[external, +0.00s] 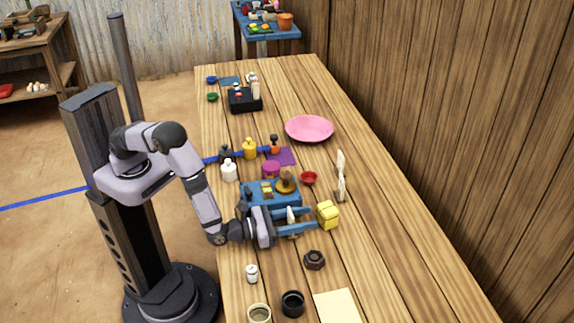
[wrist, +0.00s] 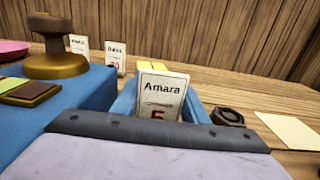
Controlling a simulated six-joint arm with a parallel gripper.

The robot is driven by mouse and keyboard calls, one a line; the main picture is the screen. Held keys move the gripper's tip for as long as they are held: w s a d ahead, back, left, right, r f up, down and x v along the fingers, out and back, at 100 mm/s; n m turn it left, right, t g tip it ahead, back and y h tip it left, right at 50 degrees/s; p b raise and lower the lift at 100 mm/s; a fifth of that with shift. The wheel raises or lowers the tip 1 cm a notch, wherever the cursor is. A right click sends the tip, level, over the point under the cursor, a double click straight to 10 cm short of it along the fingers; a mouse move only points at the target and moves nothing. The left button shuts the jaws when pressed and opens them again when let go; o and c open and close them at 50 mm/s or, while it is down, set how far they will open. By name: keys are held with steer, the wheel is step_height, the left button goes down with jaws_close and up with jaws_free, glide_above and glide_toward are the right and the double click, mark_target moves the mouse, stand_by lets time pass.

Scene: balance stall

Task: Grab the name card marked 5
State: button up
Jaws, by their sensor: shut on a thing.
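A white name card (wrist: 160,92) reading "Amara" stands upright between my blue fingers in the wrist view. Its red numeral looks like a 5, with the lower part hidden behind my gripper body. The card (external: 291,215) shows small and pale in the external view. My gripper (external: 312,219) is low over the table, shut on this card. Two other name cards stand farther off, one (wrist: 79,44) at the left and one reading "Dalila" or similar (wrist: 115,58); their numerals are too small to read surely.
A blue stand (external: 258,198) with a brown-topped brass weight (external: 285,184) is close beside my gripper. A yellow block (external: 327,215) lies just beyond my fingertips. A dark hexagonal nut (external: 315,260) and a cream sheet (external: 338,306) lie nearer.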

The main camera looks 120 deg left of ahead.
step_height(320, 180, up, 9)
steer(key=shift+b, duration=0.45)
stand_by(0.3)
